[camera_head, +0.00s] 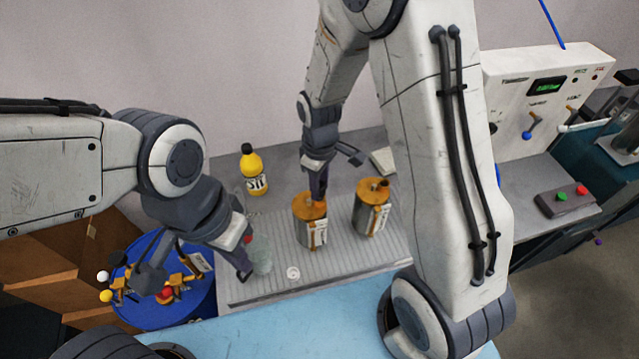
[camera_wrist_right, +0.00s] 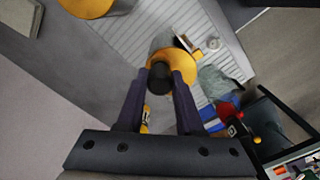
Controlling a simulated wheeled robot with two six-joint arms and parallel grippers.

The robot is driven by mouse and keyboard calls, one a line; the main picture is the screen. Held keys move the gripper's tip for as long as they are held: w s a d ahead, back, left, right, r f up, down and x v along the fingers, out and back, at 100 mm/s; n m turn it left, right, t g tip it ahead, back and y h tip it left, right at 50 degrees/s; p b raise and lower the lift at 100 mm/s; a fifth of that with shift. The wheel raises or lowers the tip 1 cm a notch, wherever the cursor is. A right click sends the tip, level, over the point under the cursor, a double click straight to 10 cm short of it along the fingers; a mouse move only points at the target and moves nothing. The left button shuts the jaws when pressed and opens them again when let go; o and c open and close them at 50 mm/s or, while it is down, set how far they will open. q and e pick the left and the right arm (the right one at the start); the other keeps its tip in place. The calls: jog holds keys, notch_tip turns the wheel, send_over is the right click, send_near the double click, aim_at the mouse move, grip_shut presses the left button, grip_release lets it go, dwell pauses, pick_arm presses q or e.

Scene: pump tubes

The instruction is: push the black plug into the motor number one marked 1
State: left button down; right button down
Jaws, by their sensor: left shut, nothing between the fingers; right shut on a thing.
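Two silver motors with orange tops stand on the ribbed grey mat: the left motor (camera_head: 308,232) and the right motor (camera_head: 370,215). Their label numbers are too small to read. My right gripper (camera_head: 319,196) points down at the top of the left motor. I cannot tell how deep the plug is. My left gripper (camera_head: 245,268) is shut and empty, low at the mat's left side.
A clear glass vessel (camera_head: 262,256) stands beside my left gripper. A yellow bottle (camera_head: 254,172) is behind the mat (camera_head: 345,260). A blue drum (camera_head: 190,308) with coloured parts is at the left. A white control box (camera_head: 545,95) stands at the right.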

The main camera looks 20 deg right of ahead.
jog(key=shift+f+b, duration=0.6)
jog(key=shift+f, duration=0.3)
jog(key=shift+c, duration=2.4)
grip_release()
notch_tip(320, 180, up, 11)
jog(key=shift+f+b, duration=0.2)
jog(key=shift+b, duration=0.5)
jog(key=s+a+r, duration=0.1)
jog(key=s+a, duration=0.3)
jog(key=s, duration=0.6)
jog(key=s+a+r+m+y+b, duration=0.1)
jog(key=s+a, duration=0.3)
jog(key=s, duration=0.6)
jog(key=shift+s, duration=0.4)
